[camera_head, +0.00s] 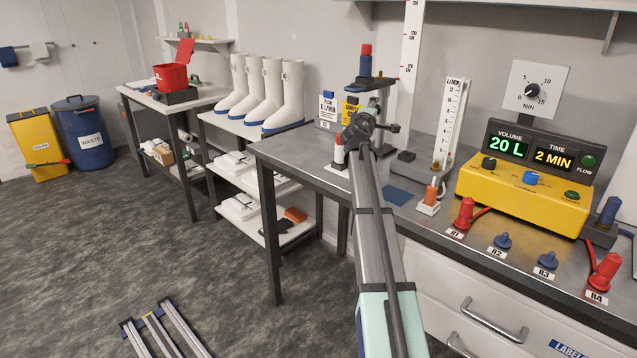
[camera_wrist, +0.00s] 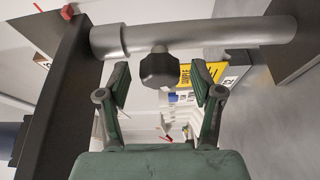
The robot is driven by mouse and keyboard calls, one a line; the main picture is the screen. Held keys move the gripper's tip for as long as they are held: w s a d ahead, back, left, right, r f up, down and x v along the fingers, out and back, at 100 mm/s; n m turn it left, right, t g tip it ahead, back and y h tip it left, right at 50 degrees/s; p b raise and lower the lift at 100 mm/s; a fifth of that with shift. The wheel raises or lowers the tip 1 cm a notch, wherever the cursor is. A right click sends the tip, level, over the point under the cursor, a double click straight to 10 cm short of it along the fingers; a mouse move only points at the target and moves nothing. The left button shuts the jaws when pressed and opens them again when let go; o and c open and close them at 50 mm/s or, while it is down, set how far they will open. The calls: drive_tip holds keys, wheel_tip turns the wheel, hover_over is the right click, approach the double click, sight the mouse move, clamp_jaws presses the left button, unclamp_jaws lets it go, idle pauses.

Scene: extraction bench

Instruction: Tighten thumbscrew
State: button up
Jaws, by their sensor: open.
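The thumbscrew is a black lobed knob (camera_wrist: 158,68) on a grey metal tube (camera_wrist: 225,36) that crosses the top of the wrist view. A wider collar sits on the tube to the left of the knob. My gripper (camera_wrist: 161,80) is open, with one dark green finger on each side of the knob and visible gaps between. I cannot tell how deep the fingers reach past the knob. In the head view my arm runs up from the bottom to the bench's back left, and the fingers cannot be made out clearly there.
A dark beam (camera_wrist: 50,85) stands left of the fingers in the wrist view. On the bench (camera_head: 300,165) are a yellow control box (camera_head: 520,196), a tall scale (camera_head: 451,120), and red (camera_head: 466,212) and blue plugs (camera_head: 503,241). White boots (camera_head: 285,92) stand on the shelf to the left.

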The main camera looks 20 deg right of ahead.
drive_tip(key=shift+r+n+p, duration=0.3)
drive_tip(key=shift+p, duration=0.75)
drive_tip(key=s+a+r+n+g+y+p, duration=0.1)
drive_tip(key=s+a+r+n+g+p, duration=0.15)
drive_tip(key=s+a+n+p, duration=0.7)
drive_tip(key=a+f+m+p, duration=0.1)
drive_tip(key=a+f+p, duration=0.1)
drive_tip(key=a+f, duration=0.1)
drive_tip(key=s+a+f+m+g+y+p, duration=0.1)
drive_tip(key=a+f+p, duration=0.1)
drive_tip(key=a+f, duration=0.1)
drive_tip(key=a+f+m+g+p, duration=0.1)
drive_tip(key=a+f+p, duration=0.1)
drive_tip(key=a+f, duration=0.2)
drive_tip(key=shift+s+a+y, duration=0.3)
drive_tip(key=shift+a+y, duration=0.1)
drive_tip(key=shift+a, duration=0.15)
drive_tip(key=s+a+f+g, duration=0.1)
drive_tip(key=a+f, duration=0.1)
drive_tip(key=f, duration=0.3)
drive_tip(key=s+a+f+g+y, duration=0.1)
drive_tip(key=a+f, duration=0.2)
drive_tip(key=f, duration=0.2)
drive_tip(key=shift+s+f+p, duration=0.4)
drive_tip(key=shift+p, duration=0.05)
drive_tip(key=shift+a+m, duration=0.1)
drive_tip(key=shift+m, duration=0.15)
